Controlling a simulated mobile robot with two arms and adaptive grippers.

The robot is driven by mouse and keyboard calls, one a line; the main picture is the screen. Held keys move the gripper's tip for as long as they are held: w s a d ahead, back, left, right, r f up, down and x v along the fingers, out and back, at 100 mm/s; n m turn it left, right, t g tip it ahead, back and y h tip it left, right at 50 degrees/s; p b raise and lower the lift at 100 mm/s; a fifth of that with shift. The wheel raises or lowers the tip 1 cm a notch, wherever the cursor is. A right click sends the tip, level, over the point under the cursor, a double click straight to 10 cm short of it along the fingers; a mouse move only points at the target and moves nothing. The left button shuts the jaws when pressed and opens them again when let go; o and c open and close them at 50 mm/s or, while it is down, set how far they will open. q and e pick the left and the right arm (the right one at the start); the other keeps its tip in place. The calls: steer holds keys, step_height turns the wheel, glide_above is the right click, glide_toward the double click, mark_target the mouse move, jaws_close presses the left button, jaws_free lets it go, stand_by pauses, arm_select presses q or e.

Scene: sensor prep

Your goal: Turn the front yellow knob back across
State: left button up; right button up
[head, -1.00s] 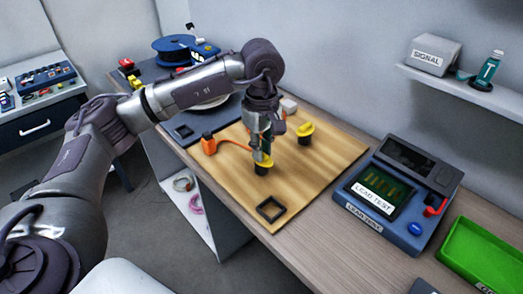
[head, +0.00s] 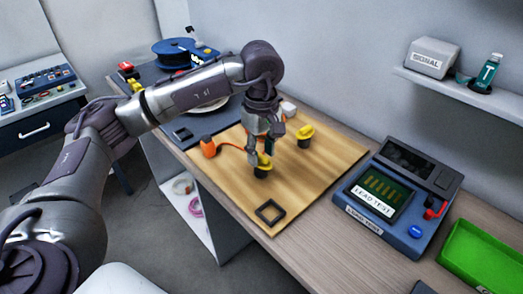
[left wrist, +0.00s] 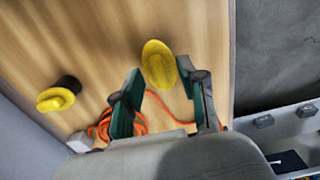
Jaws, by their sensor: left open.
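The front yellow knob (head: 265,168) stands on a dark base on the wooden board (head: 225,180). In the left wrist view the knob (left wrist: 158,63) has its long ridge running nearly up and down the picture. My left gripper (head: 262,153) is open just above it. In the left wrist view the open fingers (left wrist: 160,85) lie on either side of the knob's near end, with gaps showing. A second yellow knob (head: 304,134) stands farther back; it is also in the left wrist view (left wrist: 56,99), its ridge lying crosswise to the front one's. My right gripper is not in view.
An orange plug (head: 208,147) with an orange cord (left wrist: 110,120) lies near the gripper. A black square frame (head: 258,209) lies on the board's front. The lead test box (head: 415,235) and a green tray (head: 468,278) stand at right. The board's front right is clear.

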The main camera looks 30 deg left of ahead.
mark_target(261, 156)
arm_select(q)
step_height(261, 156, up, 12)
stand_by(0.4)
steer(key=shift+f, duration=0.1)
